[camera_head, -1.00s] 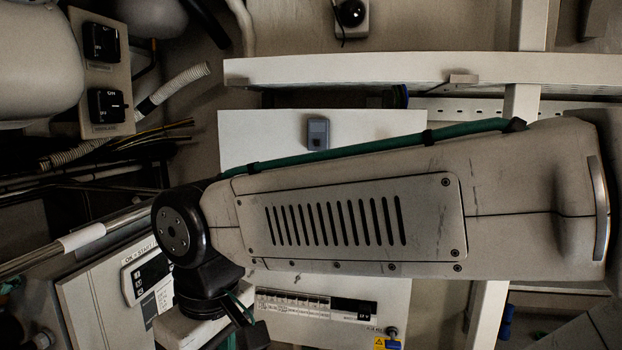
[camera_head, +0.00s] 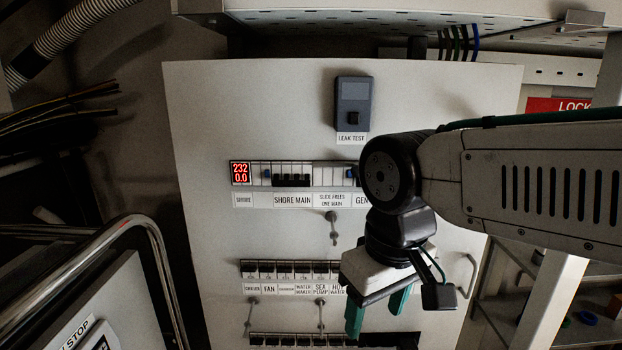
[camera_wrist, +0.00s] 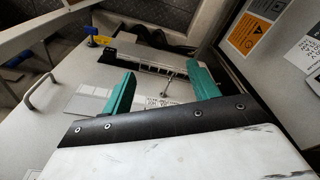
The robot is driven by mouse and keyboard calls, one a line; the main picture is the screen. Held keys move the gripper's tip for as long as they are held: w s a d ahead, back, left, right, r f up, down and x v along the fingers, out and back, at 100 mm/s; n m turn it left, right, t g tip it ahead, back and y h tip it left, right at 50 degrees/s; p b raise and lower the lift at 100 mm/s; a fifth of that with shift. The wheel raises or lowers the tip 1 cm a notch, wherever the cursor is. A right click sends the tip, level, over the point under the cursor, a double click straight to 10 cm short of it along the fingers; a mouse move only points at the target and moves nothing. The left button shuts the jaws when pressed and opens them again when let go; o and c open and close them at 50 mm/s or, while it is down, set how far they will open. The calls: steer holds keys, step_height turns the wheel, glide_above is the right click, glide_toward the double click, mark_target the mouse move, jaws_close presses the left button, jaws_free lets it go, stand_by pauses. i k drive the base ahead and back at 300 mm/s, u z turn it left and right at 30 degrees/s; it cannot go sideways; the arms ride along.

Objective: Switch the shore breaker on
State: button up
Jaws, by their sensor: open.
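The shore main breaker (camera_head: 292,181) is a black lever block in the top row of the white panel (camera_head: 205,95), above its SHORE MAIN label (camera_head: 293,199). Whether its lever is on or off is too small to tell. A red display (camera_head: 240,173) left of it reads 232 and 0.0. My gripper (camera_head: 378,315) has two green fingers, apart and empty, right of and below the breaker, in front of the lower rows. In the wrist view my gripper's fingers (camera_wrist: 162,92) stand apart with nothing between them. My arm covers the right end of the top row.
A LEAK TEST box (camera_head: 353,103) sits above the top row. Small latches (camera_head: 332,226) and a lower breaker row (camera_head: 290,269) lie below. A curved metal rail (camera_head: 150,235) stands at left; a shelf (camera_head: 430,25) overhangs the panel.

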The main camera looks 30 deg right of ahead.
mark_target(286, 181)
steer(key=z, duration=1.45)
steer(key=k, duration=0.8)
steer(key=u, duration=0.5)
